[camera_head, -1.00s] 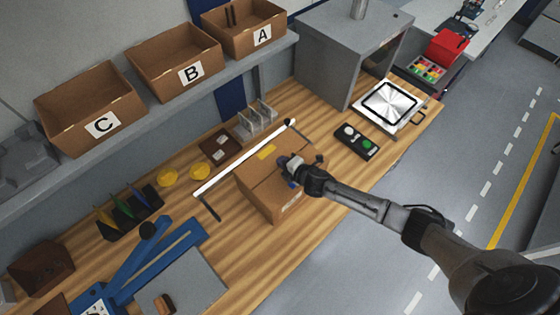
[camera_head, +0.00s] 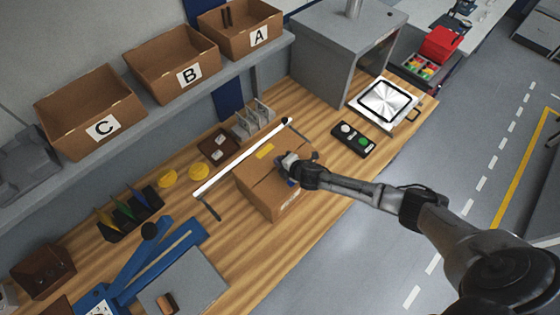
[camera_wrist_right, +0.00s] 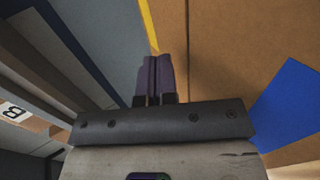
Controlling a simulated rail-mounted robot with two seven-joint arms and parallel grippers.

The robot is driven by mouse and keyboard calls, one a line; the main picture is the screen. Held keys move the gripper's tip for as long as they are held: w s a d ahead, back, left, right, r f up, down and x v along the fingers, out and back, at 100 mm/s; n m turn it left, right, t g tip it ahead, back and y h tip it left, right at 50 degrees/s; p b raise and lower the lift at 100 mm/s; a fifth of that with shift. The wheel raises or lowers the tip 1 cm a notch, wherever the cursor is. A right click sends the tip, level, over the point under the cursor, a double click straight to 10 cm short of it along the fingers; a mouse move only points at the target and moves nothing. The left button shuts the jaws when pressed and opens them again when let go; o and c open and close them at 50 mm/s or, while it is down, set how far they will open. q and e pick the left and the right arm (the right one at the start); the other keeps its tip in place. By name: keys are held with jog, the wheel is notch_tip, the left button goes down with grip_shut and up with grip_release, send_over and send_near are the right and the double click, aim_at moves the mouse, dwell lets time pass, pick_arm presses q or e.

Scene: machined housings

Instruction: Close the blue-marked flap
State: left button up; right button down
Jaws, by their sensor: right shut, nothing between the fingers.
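A brown cardboard box (camera_head: 262,193) stands on the wooden bench, with a yellow mark (camera_head: 265,151) on its top. My right gripper (camera_head: 286,163) is shut and empty at the right part of the box top. In the right wrist view its purple fingertips (camera_wrist_right: 154,72) are together, close to the cardboard (camera_wrist_right: 225,60); I cannot tell if they touch it. The blue mark (camera_wrist_right: 290,105) shows on the cardboard to the right of the fingers. The gripper partly covers the top in the head view, so the blue-marked flap's angle is unclear. My left gripper is out of view.
A white bar (camera_head: 240,158) runs behind the box. A button box (camera_head: 354,139) and a metal plate fixture (camera_head: 385,101) stand to the right. A blue tool (camera_head: 150,265) lies at the lower left. Bins A, B and C sit on a shelf (camera_head: 215,75) above.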

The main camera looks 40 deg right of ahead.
jog(key=shift+r, duration=0.15)
jog(key=shift+r+p, duration=1.15)
jog(key=shift+p, duration=0.15)
notch_tip(320, 180, up, 4)
jog(key=p, duration=0.3)
jog(key=shift+f, duration=0.25)
notch_tip(320, 180, up, 9)
jog(key=b, duration=0.1)
jog(key=shift+r, duration=0.15)
